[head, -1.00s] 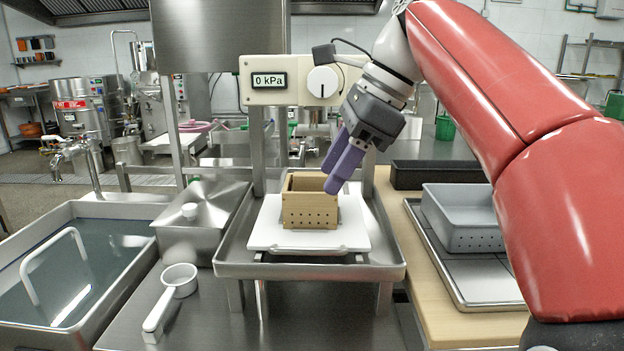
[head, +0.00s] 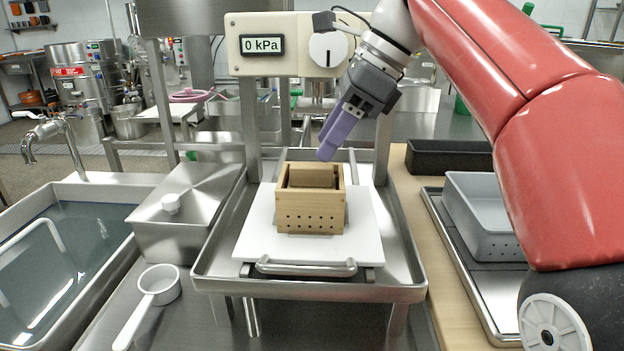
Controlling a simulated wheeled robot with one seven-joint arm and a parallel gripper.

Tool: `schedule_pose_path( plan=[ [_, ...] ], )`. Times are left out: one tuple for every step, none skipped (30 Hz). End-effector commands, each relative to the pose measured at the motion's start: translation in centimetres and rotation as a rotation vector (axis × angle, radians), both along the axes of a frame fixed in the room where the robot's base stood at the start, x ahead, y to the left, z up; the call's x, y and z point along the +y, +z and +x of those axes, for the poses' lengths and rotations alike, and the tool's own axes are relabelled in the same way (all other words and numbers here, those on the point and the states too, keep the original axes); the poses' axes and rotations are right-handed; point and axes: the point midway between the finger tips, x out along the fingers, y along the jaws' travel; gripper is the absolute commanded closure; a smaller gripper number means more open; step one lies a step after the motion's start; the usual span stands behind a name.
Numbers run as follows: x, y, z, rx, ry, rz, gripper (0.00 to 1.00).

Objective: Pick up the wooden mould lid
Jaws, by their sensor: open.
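A pale wooden mould (head: 310,212) with rows of small holes stands upright on a white board (head: 262,245) in the steel press tray. A darker brown, flat-faced piece (head: 312,177) shows inside its open top. I cannot tell whether this is the mould lid or the shaded inner wall. No separate lid is plainly seen elsewhere. My gripper (head: 327,152) has purple fingers pointing down and left. They appear just above and behind the mould's top right edge, apart from it. The gripper is open and empty; its fingers overlap in this view.
The press head with its 0 kPa display (head: 262,45) stands behind. To the left are a lidded steel box (head: 185,210), a white ladle (head: 158,287) and a water basin (head: 60,270). To the right are a grey perforated tub (head: 480,215) and a black tray (head: 448,155).

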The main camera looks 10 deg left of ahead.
Motion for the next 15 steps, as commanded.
schedule_pose_path(
  plan=[
    [0.2,-0.4,-0.1,0.002,0.001,-0.001,0.55],
    [0.3,-0.8,-0.2,0.002,0.000,-0.001,0.55],
    [0.4,-1.3,-0.3,0.002,0.001,-0.002,0.55],
    [0.6,-1.7,-0.3,0.002,0.001,-0.001,0.55],
    [0.7,-2.1,-0.4,0.003,0.001,-0.001,0.55],
    [0.9,-2.6,-0.5,0.002,0.000,-0.001,0.55],
    [1.2,-3.0,-0.5,0.003,0.001,-0.001,0.55],
    [1.4,-3.4,-0.5,0.003,0.002,-0.001,0.55],
    [1.6,-3.7,-0.4,0.002,0.001,-0.001,0.55],
    [1.8,-4.0,-0.5,0.003,0.001,-0.001,0.55],
    [1.8,-4.1,-0.5,0.001,0.002,0.000,0.55],
    [1.9,-4.3,-0.4,0.000,0.001,0.000,0.55],
    [2.0,-4.3,-0.4,0.000,0.001,0.000,0.55],
    [2.0,-4.4,-0.4,0.000,0.001,0.000,0.55],
    [2.0,-4.4,-0.4,0.000,0.001,0.000,0.55]
  ],
)
